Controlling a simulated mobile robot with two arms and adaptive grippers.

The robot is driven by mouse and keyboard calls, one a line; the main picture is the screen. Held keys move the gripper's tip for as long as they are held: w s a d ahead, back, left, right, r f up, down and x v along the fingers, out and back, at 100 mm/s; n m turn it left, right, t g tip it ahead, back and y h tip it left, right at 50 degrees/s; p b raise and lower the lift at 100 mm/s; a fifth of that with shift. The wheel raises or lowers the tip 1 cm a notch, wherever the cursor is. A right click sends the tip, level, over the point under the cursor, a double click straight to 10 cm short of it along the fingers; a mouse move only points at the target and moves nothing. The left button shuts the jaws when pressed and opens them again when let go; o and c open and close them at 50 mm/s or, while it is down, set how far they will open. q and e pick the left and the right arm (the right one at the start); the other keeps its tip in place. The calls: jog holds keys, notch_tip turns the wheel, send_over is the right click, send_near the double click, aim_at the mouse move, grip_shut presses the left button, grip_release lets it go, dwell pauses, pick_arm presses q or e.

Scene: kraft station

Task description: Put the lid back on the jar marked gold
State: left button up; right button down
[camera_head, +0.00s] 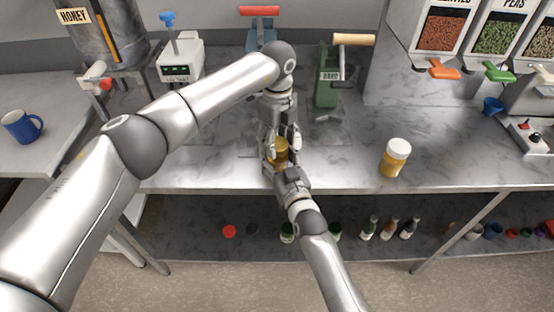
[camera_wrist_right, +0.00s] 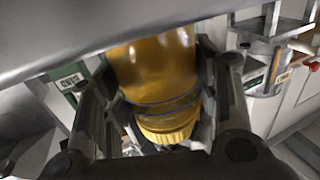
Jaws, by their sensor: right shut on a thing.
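An amber jar (camera_head: 281,158) is upright over the counter's front part, between my two grippers. In the right wrist view the jar (camera_wrist_right: 155,62) is large, with a ridged gold-yellow lid (camera_wrist_right: 168,128) at its lower end in the picture. I cannot tell whether the lid is seated. My right gripper (camera_head: 277,168) comes from the front and is shut on the jar; its dark fingers flank the jar in the wrist view (camera_wrist_right: 163,110). My left gripper (camera_head: 283,138) reaches down over the jar's top, fingers on either side. Its grip on the lid is unclear. Any marking is hidden.
A green hand-lever machine (camera_head: 326,85) and a white scale-like device (camera_head: 181,61) stand behind. A blue mug (camera_head: 21,127) is far left. The counter between the jars is clear.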

pick_arm(q)
jog(key=shift+c, duration=1)
pick_arm(e)
jog(key=shift+f, duration=0.1)
pick_arm(q)
jog(key=m, duration=0.5)
jog(key=shift+m, duration=0.3)
jog(key=m, duration=2)
jog(key=shift+m, duration=0.4)
jog(key=o, duration=1.1)
